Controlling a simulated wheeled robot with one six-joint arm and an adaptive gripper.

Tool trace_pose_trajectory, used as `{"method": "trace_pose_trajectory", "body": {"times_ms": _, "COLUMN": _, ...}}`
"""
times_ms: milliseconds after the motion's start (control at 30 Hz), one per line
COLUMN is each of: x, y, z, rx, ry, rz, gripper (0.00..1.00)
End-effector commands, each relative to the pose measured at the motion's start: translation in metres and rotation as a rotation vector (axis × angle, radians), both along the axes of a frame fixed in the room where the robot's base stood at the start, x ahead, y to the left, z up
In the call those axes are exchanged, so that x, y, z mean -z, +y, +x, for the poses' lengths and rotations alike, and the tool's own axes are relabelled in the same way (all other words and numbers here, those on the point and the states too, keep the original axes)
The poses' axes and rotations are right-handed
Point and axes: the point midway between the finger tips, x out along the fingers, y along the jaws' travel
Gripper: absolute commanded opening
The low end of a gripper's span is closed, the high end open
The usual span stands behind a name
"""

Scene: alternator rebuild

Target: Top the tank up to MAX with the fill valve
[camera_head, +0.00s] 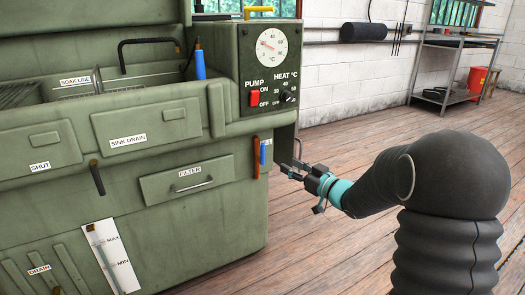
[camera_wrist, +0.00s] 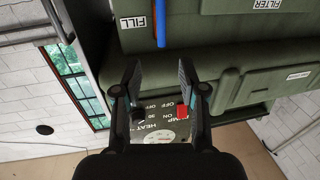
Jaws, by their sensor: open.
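The fill valve's blue lever (camera_head: 263,153) hangs on the right end of the green parts washer, beside a partly hidden label. In the wrist view the blue lever (camera_wrist: 160,22) hangs right of the FILL label (camera_wrist: 133,22). The sight gauge (camera_head: 112,257) with MAX and MIN marks is low on the tank front; its liquid level is too small to read surely. My gripper (camera_head: 289,170) is open and empty, just right of the lever and apart from it. In the wrist view its two fingers (camera_wrist: 158,78) stand apart below the lever's end.
An orange-brown lever (camera_head: 256,158) hangs close left of the blue one. The control panel (camera_head: 270,65) carries a dial, a red pump switch (camera_head: 254,97) and a heat knob (camera_head: 286,96). The filter drawer (camera_head: 190,180) is shut.

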Motion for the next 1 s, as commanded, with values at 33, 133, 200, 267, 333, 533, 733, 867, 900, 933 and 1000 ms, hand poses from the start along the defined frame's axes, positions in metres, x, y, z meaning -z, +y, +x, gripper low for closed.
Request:
{"method": "trace_pose_trajectory", "body": {"times_ms": 33, "x": 0.001, "y": 0.003, "z": 0.001, "rx": -0.008, "ry": -0.001, "rz": 0.004, "gripper": 0.41}}
{"method": "trace_pose_trajectory", "body": {"times_ms": 133, "x": 0.001, "y": 0.01, "z": 0.007, "rx": -0.013, "ry": -0.001, "rz": 0.006, "gripper": 0.41}}
{"method": "trace_pose_trajectory", "body": {"times_ms": 200, "x": 0.001, "y": 0.017, "z": 0.013, "rx": -0.013, "ry": -0.002, "rz": 0.005, "gripper": 0.41}}
{"method": "trace_pose_trajectory", "body": {"times_ms": 267, "x": 0.001, "y": 0.025, "z": 0.02, "rx": -0.013, "ry": -0.001, "rz": 0.006, "gripper": 0.41}}
{"method": "trace_pose_trajectory", "body": {"times_ms": 333, "x": 0.002, "y": 0.033, "z": 0.03, "rx": -0.013, "ry": -0.001, "rz": 0.006, "gripper": 0.41}}
{"method": "trace_pose_trajectory", "body": {"times_ms": 533, "x": 0.001, "y": 0.06, "z": 0.056, "rx": -0.012, "ry": -0.002, "rz": 0.005, "gripper": 0.41}}
{"method": "trace_pose_trajectory", "body": {"times_ms": 733, "x": 0.001, "y": 0.082, "z": 0.079, "rx": -0.009, "ry": -0.001, "rz": 0.004, "gripper": 0.41}}
{"method": "trace_pose_trajectory", "body": {"times_ms": 867, "x": 0.001, "y": 0.092, "z": 0.089, "rx": -0.009, "ry": -0.001, "rz": 0.006, "gripper": 0.41}}
{"method": "trace_pose_trajectory", "body": {"times_ms": 900, "x": 0.001, "y": 0.094, "z": 0.092, "rx": -0.008, "ry": -0.001, "rz": 0.005, "gripper": 0.41}}
{"method": "trace_pose_trajectory", "body": {"times_ms": 933, "x": 0.001, "y": 0.096, "z": 0.093, "rx": -0.008, "ry": -0.001, "rz": 0.005, "gripper": 0.41}}
{"method": "trace_pose_trajectory", "body": {"times_ms": 1000, "x": 0.001, "y": 0.097, "z": 0.095, "rx": -0.007, "ry": -0.001, "rz": 0.004, "gripper": 0.41}}
